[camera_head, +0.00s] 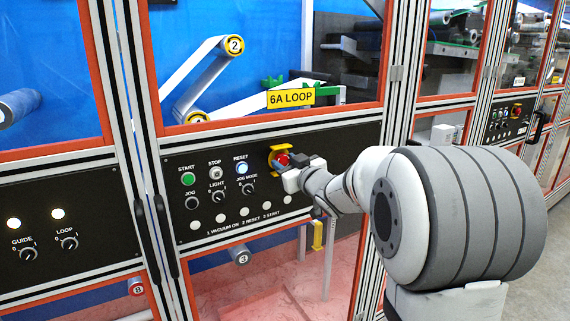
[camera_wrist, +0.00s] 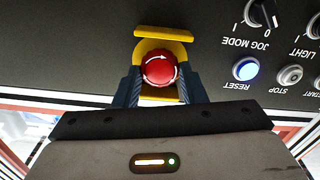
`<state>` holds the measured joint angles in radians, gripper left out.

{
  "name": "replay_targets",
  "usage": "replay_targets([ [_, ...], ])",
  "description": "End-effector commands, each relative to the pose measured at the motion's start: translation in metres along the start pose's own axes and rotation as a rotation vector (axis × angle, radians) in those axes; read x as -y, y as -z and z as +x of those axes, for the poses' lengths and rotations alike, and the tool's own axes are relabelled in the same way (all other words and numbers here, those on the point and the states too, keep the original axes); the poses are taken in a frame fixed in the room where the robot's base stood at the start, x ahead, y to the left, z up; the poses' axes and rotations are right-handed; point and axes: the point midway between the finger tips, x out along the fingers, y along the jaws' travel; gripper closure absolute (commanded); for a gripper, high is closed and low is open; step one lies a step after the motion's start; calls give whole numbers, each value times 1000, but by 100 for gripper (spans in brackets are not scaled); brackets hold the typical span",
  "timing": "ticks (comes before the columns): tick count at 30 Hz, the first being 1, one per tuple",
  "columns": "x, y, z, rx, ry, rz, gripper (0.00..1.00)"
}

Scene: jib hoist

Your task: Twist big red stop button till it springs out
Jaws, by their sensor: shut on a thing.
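The big red stop button (camera_head: 282,159) sits on the black control panel (camera_head: 226,217), inside a yellow guard (camera_head: 277,149). In the wrist view, the red button (camera_wrist: 159,68) shows a white curved arrow on its face, with the yellow guard (camera_wrist: 163,34) around it. My gripper (camera_head: 290,167) reaches the button from the right. In the wrist view, my gripper (camera_wrist: 160,82) has one dark blue finger on each side of the button, shut on it. Whether the button is pressed in or out cannot be told.
The same panel carries a green START button (camera_head: 187,179), a STOP button (camera_head: 216,173), a lit RESET button (camera_head: 242,168) and a JOG MODE knob (camera_head: 248,189) left of my gripper. A black door handle (camera_head: 163,225) stands at the panel's left edge. A yellow 6A LOOP sign (camera_head: 291,97) hangs above.

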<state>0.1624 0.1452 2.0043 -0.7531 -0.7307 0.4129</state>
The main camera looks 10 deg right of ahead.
Motion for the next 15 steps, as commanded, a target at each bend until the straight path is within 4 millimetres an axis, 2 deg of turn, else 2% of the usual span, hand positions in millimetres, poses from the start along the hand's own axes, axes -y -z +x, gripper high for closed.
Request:
replay_targets([
  [3,0,0,0,0,0,0,85],
  [4,6,1,2,-1,3,0,85],
  [15,0,1,1,1,3,95,86],
])
